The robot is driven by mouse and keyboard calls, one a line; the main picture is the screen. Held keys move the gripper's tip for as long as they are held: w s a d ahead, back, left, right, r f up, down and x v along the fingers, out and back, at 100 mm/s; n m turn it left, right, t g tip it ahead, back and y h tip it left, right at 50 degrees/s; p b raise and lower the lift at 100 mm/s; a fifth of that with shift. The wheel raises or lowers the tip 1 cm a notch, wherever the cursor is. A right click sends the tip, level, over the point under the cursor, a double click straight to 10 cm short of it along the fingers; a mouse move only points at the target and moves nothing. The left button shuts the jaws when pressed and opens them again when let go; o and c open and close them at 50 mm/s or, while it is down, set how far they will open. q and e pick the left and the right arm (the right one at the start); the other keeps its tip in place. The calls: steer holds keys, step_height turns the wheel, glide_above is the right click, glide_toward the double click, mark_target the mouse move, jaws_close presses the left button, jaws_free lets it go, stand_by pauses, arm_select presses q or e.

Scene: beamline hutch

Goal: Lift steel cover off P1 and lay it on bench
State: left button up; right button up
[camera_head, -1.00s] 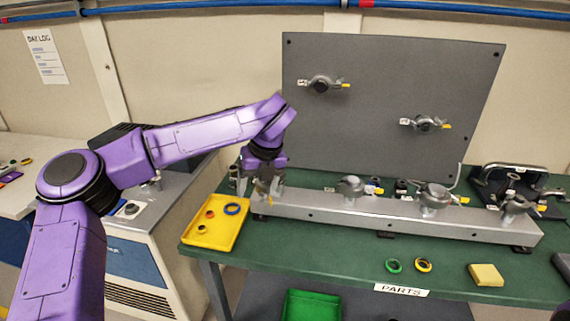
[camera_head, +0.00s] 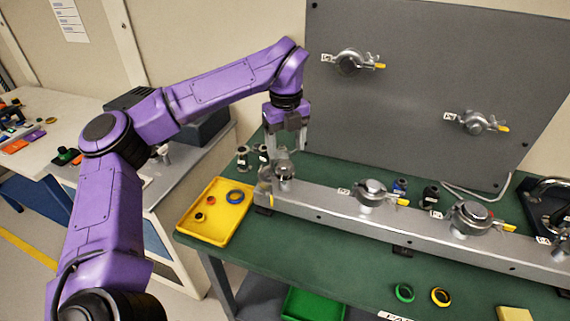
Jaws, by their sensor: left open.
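A grey metal rail (camera_head: 335,213) on the green bench (camera_head: 330,262) carries several ports in a row. The leftmost fitting (camera_head: 284,171) has a round steel top; its label is too small to read, so I cannot confirm it is P1. My left gripper (camera_head: 289,148) points down just above this fitting, open, with nothing visible between its fingers. Whether a fingertip touches the fitting cannot be told. Two more fittings with round metal tops, a middle one (camera_head: 370,190) and a larger one (camera_head: 469,215), stand along the rail. My right gripper is not in view.
A yellow tray (camera_head: 212,233) with rings lies left of the rail. A grey upright panel (camera_head: 420,70) with two clamps stands behind. Small dark fittings (camera_head: 243,157) stand behind the rail's left end.

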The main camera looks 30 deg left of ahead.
mark_target(285, 163)
arm_select(q)
steer(key=f, duration=0.1)
steer(key=f+p, duration=0.1)
steer(key=f, duration=0.2)
steer(key=shift+w+a+f+p, duration=0.15)
steer(key=shift+w+f+p, duration=0.15)
steer(key=shift+f, duration=0.05)
steer(key=shift+s+f, duration=0.1)
steer(key=shift+f, duration=0.1)
steer(key=shift+s, duration=0.15)
steer(key=c, duration=1.2)
steer(key=shift+o, duration=0.2)
